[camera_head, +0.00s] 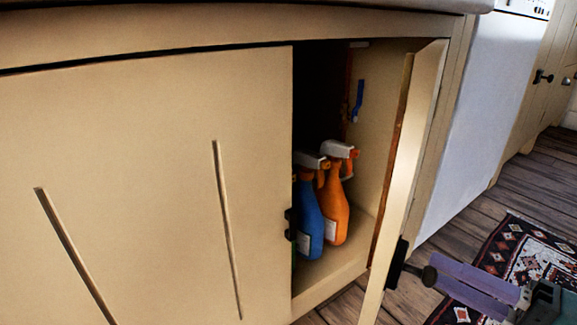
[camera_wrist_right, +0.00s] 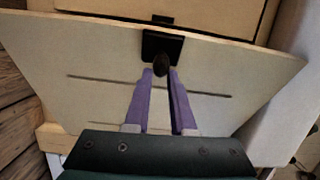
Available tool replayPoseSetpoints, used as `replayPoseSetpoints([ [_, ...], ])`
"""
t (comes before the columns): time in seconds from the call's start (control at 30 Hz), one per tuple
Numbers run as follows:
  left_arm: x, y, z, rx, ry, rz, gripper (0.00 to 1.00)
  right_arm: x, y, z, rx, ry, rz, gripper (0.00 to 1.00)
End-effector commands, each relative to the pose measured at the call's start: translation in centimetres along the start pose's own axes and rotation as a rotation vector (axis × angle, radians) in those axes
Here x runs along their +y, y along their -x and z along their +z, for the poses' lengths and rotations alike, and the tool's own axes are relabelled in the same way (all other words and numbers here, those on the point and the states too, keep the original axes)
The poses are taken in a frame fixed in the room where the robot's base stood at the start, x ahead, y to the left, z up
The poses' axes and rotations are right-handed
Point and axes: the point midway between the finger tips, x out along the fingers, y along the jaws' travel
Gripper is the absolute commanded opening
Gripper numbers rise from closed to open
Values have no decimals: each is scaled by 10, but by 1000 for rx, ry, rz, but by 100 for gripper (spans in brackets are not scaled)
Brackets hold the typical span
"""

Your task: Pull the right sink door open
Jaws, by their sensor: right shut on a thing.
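The right sink door (camera_head: 405,170) is a cream panel that stands well open, swung out so that its edge faces me in the head view. Its dark knob (camera_head: 428,276) is on the outer face near the free edge. My right gripper (camera_head: 434,270), with purple fingers, is shut on the knob. The left sink door (camera_head: 140,180) is shut. My left gripper is not in view.
Inside the open cabinet stand a blue spray bottle (camera_head: 308,215) and an orange spray bottle (camera_head: 335,205). A white appliance (camera_head: 480,110) stands right of the cabinet. A patterned rug (camera_head: 515,250) lies on the wooden floor, near my right gripper. The countertop edge (camera_head: 420,5) runs above.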

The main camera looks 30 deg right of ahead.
Motion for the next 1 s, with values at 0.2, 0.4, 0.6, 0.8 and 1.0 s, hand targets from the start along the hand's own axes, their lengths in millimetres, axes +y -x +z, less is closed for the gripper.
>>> replayPoseSetpoints([
  [0.2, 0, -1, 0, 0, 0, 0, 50, 2, 7, -5, 9, 1, 8, 0],
  [0.4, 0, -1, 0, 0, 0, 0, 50, 2, 7, -5, 10, 2, 10, 27],
  [0.6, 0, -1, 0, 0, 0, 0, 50, 2, 6, -4, 7, 2, 7, 50],
  [0.8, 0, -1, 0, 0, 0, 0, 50, 1, 6, -4, 5, 1, 5, 54],
  [1.0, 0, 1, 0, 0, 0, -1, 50, 1, 16, -3, 5, 1, 7, 54],
])
